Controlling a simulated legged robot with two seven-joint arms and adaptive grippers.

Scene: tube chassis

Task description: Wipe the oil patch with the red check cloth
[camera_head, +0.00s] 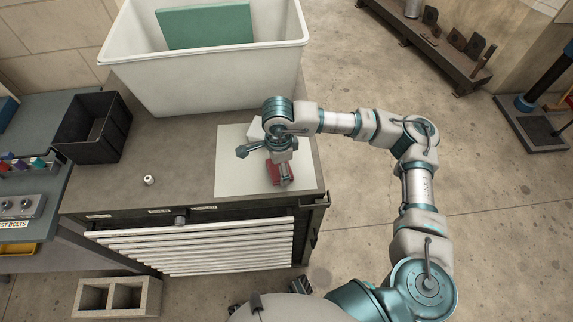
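My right arm reaches in from the right, and its gripper (270,160) is over the pale sheet (230,175) on the cabinet top. A small red piece, which looks like the red check cloth (273,173), shows right at the gripper. The gripper covers part of it, and its check pattern is too small to make out. I cannot tell whether the fingers are shut on the cloth or only over it. I see no oil patch; the gripper and arm hide part of the sheet.
A large white tub (205,75) holding a green block (205,27) stands behind the sheet. A black bin (92,127) and a small white roll (149,180) are to the left. The cabinet top (180,170) between them is bare. A concrete block (117,297) lies on the floor.

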